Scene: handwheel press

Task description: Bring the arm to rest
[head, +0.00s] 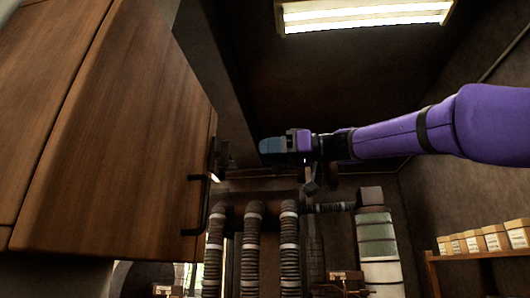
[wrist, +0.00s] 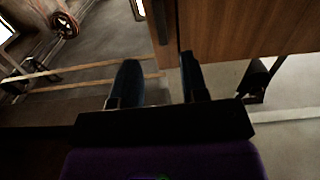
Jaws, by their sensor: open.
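My arm (head: 400,136) is purple and reaches in from the right of the head view, stretched roughly level. My gripper (head: 272,146) is at its left end, in the air to the right of the wooden cabinet (head: 120,130). In the wrist view my gripper (wrist: 160,75) shows two dark blue fingers held apart, with nothing between them. The cabinet's wooden face (wrist: 245,30) lies close beyond the right finger. A red handwheel (wrist: 64,25) shows far off at the upper left of the wrist view.
A dark bar handle (head: 195,220) sticks out from the cabinet, below and left of my gripper. Ribbed vertical pipes (head: 253,250) stand behind. A shelf (head: 480,255) with several boxes is at the right. A ceiling light (head: 365,14) hangs above. Air below my arm looks open.

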